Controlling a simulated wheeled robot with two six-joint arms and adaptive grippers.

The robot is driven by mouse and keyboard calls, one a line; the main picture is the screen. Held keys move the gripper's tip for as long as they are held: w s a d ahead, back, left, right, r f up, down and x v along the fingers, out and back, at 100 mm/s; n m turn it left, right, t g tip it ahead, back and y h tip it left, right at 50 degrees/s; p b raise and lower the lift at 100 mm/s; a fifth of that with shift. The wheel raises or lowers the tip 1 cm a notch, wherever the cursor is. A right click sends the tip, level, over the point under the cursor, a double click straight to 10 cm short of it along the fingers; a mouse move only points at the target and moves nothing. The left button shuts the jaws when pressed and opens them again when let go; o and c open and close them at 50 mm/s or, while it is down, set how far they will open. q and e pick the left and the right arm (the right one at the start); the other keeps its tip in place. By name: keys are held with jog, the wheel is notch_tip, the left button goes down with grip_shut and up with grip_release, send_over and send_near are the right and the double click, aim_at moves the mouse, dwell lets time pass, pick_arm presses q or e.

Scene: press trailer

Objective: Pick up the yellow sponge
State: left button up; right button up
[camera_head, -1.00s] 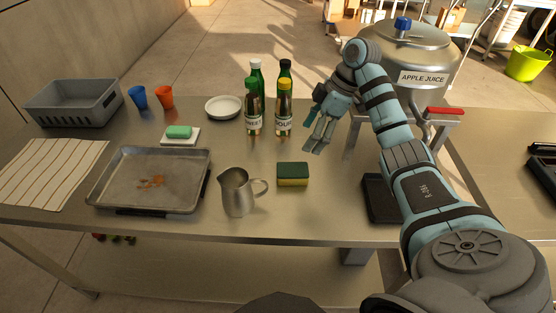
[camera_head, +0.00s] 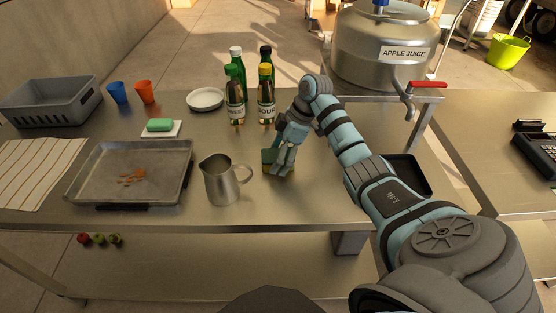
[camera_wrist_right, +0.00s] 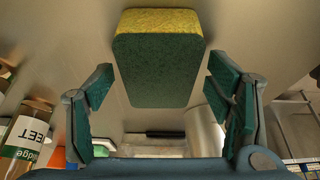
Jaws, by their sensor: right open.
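The yellow sponge (camera_head: 267,157) has a dark green scrub side and lies on the steel table right of the metal pitcher. In the head view my right gripper (camera_head: 278,168) covers much of it. In the right wrist view the sponge (camera_wrist_right: 157,62) shows its green face and a yellow edge, between and beyond the fingertips. There my right gripper (camera_wrist_right: 165,88) is open, with a finger on each side and gaps to the sponge. My left gripper is not in view.
The metal pitcher (camera_head: 222,182) stands close left of the sponge. Several bottles (camera_head: 236,101) stand behind. A baking tray (camera_head: 88,184), a green bar on a white dish (camera_head: 174,131) and a grey bin (camera_head: 50,104) are left. The juice dispenser (camera_head: 375,70) is back right.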

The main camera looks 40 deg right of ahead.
jog(key=shift+f, duration=0.1)
jog(key=shift+f+p, duration=0.15)
jog(key=shift+p, duration=0.15)
dwell(0.3)
jog(key=c, duration=0.8)
